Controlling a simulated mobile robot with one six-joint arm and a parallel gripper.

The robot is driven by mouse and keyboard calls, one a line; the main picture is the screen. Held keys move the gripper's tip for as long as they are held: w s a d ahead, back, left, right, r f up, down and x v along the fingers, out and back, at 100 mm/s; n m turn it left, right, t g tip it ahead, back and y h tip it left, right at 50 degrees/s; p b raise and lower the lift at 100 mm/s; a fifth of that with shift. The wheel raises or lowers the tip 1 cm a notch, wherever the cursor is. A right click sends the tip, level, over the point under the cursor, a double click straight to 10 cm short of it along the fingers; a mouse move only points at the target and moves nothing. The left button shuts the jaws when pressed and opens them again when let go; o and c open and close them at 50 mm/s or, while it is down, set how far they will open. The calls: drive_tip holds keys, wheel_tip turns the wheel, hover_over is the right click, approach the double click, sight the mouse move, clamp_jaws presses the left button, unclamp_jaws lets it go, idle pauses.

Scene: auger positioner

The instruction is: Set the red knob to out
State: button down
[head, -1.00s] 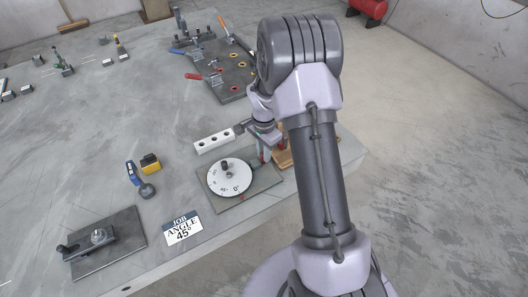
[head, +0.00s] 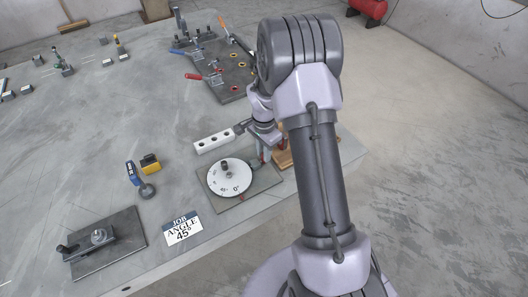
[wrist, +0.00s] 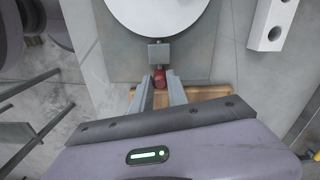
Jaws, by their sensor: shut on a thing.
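The red knob (wrist: 159,79) sits on a small grey block (wrist: 158,52) at the edge of the white round dial (wrist: 155,8). My gripper (wrist: 160,77) is shut on the knob, one finger on each side. In the head view my gripper (head: 264,150) reaches down at the right side of the dial (head: 229,178), and its fingers largely hide the knob. The dial lies flat on a grey base plate (head: 238,207), with a dark peg at its centre and a 0° mark near its front edge.
A white bar with holes (head: 214,142) lies behind the dial. A wooden piece (head: 283,160) is beside my gripper at the table edge. A card reading "JOB ANGLE 45°" (head: 183,230) lies in front. A clamp plate (head: 222,80) stands further back.

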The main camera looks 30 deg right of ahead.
idle(0.4)
drive_tip(key=shift+d, duration=0.95)
drive_tip(key=c, duration=1.3)
unclamp_jaws()
drive_tip(key=shift+d, duration=0.15)
drive_tip(key=shift+r, duration=0.15)
wheel_tip(320, 180, up, 17)
drive_tip(key=p, duration=0.5)
drive_tip(key=shift+p, duration=0.3)
drive_tip(key=shift+r, duration=0.1)
